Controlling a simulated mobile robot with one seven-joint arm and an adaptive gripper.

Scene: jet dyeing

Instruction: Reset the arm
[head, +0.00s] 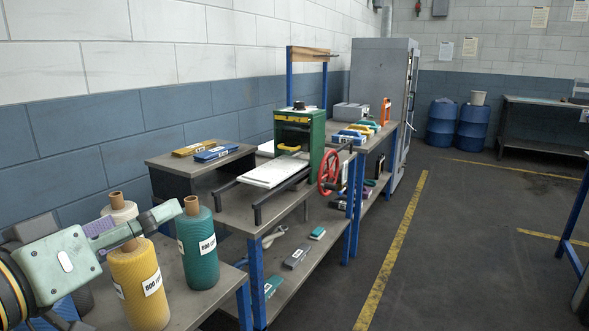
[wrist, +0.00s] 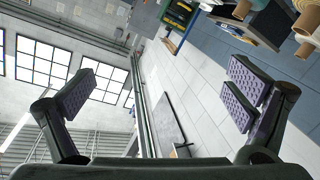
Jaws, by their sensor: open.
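My gripper (wrist: 160,95) is open and empty in the wrist view, its two padded fingers spread wide with nothing between them. Beyond the fingers the wrist view shows windows, a block wall and part of the benches, tilted sideways. In the head view my arm (head: 65,265) comes in at the lower left, in front of the near bench. A yellow yarn cone (head: 137,283) and a teal yarn cone (head: 198,250) stand upright on that bench, close to my arm. I cannot tell from the head view whether the arm touches the yellow cone.
A green press (head: 318,140) with a red handwheel (head: 329,172) stands on the middle bench. A grey cabinet (head: 375,85) stands behind. Blue barrels (head: 473,128) are at the back. The floor (head: 460,240) on the right is mostly clear, with yellow lines.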

